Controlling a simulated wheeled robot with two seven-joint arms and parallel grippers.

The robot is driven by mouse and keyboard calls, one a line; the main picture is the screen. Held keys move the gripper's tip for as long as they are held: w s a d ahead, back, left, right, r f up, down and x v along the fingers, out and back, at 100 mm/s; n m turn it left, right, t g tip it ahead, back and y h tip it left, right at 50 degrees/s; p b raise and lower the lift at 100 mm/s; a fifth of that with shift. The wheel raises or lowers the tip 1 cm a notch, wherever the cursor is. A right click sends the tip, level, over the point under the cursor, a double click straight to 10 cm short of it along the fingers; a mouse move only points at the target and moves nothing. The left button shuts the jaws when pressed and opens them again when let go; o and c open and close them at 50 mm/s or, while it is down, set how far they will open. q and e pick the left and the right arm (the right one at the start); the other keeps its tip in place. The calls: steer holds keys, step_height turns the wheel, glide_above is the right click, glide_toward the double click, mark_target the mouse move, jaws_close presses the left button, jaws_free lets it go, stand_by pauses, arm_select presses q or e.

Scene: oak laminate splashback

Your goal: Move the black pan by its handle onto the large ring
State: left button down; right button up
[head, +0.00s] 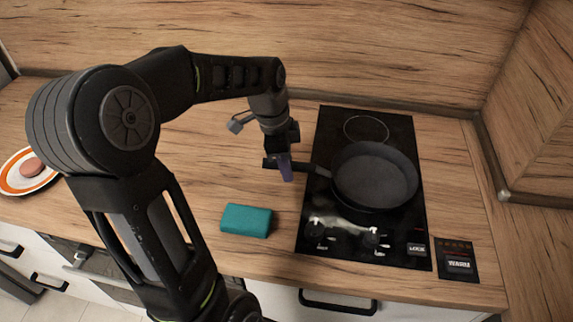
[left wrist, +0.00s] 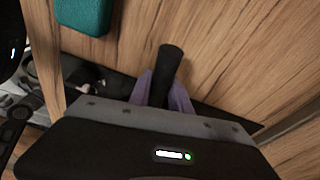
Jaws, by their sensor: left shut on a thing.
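The black pan (head: 375,180) is over the right middle part of the black glass hob (head: 312,205), its handle (head: 318,170) pointing left. I cannot tell whether its base touches the glass. My left gripper (head: 287,168) is shut on the handle near its end, left of the hob. In the left wrist view, the handle (left wrist: 171,62) sticks out between the purple fingers (left wrist: 165,95). A thin pale ring (head: 366,129) shows on the hob behind the pan. Any ring under the pan is hidden. My right gripper is not in view.
A teal block (head: 246,220) lies on the wooden counter left of the hob; it also shows in the left wrist view (left wrist: 85,14). A plate with an orange band (head: 20,184) is at far left. A panel marked WARM (head: 458,263) is at front right. Wooden walls bound the back and right.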

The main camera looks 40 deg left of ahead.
arm_select(q)
steer(key=shift+f, duration=0.1)
steer(key=c, duration=1.1)
jaws_free()
steer(key=shift+s, duration=0.1)
steer(key=shift+s+a, duration=1.05)
steer(key=shift+a, duration=0.3)
steer(key=shift+s+a, duration=1.05)
steer(key=shift+a, duration=0.3)
steer(key=shift+r+p, duration=2.35)
steer(key=shift+r, duration=1.15)
